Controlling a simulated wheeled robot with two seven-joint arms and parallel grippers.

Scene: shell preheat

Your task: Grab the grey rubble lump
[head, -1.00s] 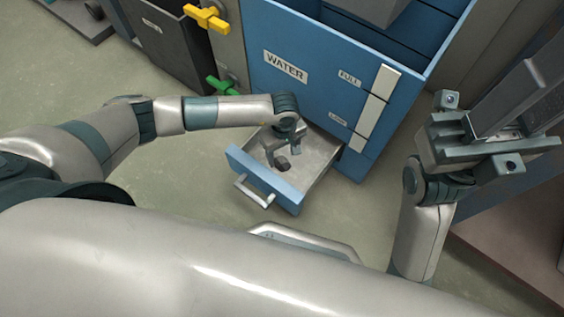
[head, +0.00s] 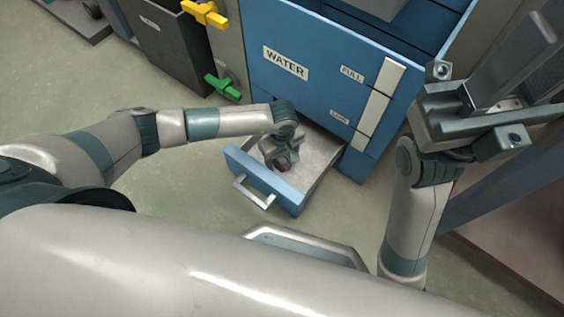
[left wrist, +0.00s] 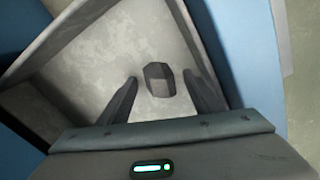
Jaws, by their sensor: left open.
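The grey rubble lump (left wrist: 159,79) is a small, dark, faceted piece on the pale floor of an open drawer. In the left wrist view it lies between the two fingers of my left gripper (left wrist: 160,76), with a gap visible on each side. In the head view my left gripper (head: 281,156) reaches down into the drawer (head: 322,157), open, and the lump (head: 281,164) is partly hidden by it. My right gripper (head: 487,120) is raised at the right, away from the drawer.
The drawer pulls out from a blue cabinet (head: 310,100) labelled WATER, and its walls stand close around my left gripper. A yellow valve handle (head: 204,13) and a green one (head: 222,87) are left of the cabinet. The floor (head: 180,220) left of the drawer is clear.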

